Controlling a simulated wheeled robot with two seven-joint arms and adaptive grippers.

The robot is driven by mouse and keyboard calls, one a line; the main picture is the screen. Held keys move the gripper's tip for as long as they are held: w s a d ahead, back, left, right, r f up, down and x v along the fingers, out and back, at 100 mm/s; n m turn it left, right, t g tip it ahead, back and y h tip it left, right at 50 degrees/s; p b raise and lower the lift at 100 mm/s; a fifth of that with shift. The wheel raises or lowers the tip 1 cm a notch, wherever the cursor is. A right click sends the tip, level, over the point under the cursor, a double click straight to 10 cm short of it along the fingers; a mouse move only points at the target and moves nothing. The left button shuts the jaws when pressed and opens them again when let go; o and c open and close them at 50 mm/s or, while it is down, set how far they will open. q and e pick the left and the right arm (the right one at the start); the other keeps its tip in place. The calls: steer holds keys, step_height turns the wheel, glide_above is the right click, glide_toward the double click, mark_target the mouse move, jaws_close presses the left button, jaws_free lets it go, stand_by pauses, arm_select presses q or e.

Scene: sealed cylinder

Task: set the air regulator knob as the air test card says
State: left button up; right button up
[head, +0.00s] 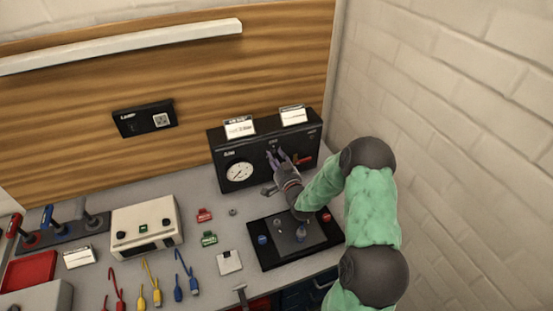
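A black air panel box (225,150) stands at the back right of the bench, with a round white gauge (239,172) on its front and a red lever (304,161) at its right. A white card (239,127) stands on its top left; large print, perhaps a bar value, is too blurred to read surely. A second card (293,115) stands at top right. My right gripper (276,156) is at the box front, between gauge and lever, fingertips pointing at the panel. The regulator knob is not clearly visible, perhaps hidden by the fingers. My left gripper is out of view.
A black tray (264,260) with small parts lies below my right arm. A cream instrument (145,228), red and green clips, and colored leads lie to the left. A brick wall (450,130) closes the right side.

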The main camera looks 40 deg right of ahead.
jaws_close()
steer(key=shift+a, duration=0.1)
steer(key=shift+f+m+b, duration=0.15)
steer(key=shift+m+b, duration=0.15)
